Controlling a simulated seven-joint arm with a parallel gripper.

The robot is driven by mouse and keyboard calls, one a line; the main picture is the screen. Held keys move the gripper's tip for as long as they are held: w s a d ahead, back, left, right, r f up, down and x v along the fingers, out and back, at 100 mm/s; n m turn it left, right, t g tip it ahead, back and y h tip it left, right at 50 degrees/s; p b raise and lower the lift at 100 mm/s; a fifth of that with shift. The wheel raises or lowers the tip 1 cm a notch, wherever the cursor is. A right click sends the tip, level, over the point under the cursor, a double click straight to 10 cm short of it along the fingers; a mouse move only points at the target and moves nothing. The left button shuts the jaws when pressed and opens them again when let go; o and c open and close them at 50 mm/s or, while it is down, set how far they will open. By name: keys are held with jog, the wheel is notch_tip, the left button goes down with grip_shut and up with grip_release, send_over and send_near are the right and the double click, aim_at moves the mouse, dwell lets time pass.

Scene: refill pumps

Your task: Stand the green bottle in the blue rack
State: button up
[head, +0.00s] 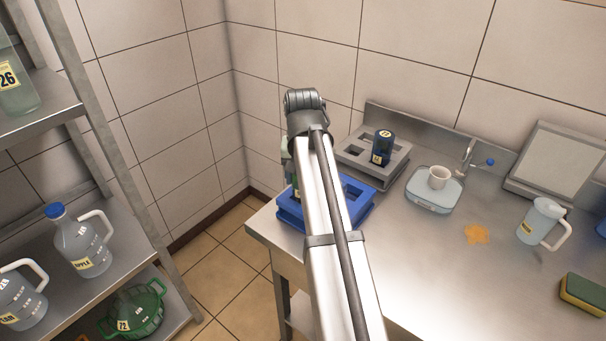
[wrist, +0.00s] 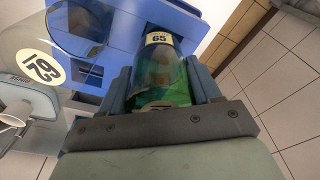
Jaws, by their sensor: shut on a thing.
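My gripper (wrist: 162,82) is shut on the green bottle (wrist: 158,66), which has a pale label reading 65. In the wrist view the bottle lies between the two blue-grey fingers, by the edge of the blue rack (wrist: 118,20). In the head view the blue rack (head: 362,196) sits at the table's left corner, partly hidden by my arm. The held bottle is mostly hidden behind my arm there, at the rack's left side. I cannot tell whether its base is in a hole or above the rack.
A grey rack (head: 396,171) behind the blue one holds a dark blue bottle (head: 382,147). Further right are an orange spill (head: 476,234), a jug (head: 540,222) and a sponge (head: 584,293). Shelves stand at left.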

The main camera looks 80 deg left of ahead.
jog(key=shift+f, duration=0.55)
dwell(0.6)
jog(key=o, duration=1.3)
jog(key=shift+r, duration=4.45)
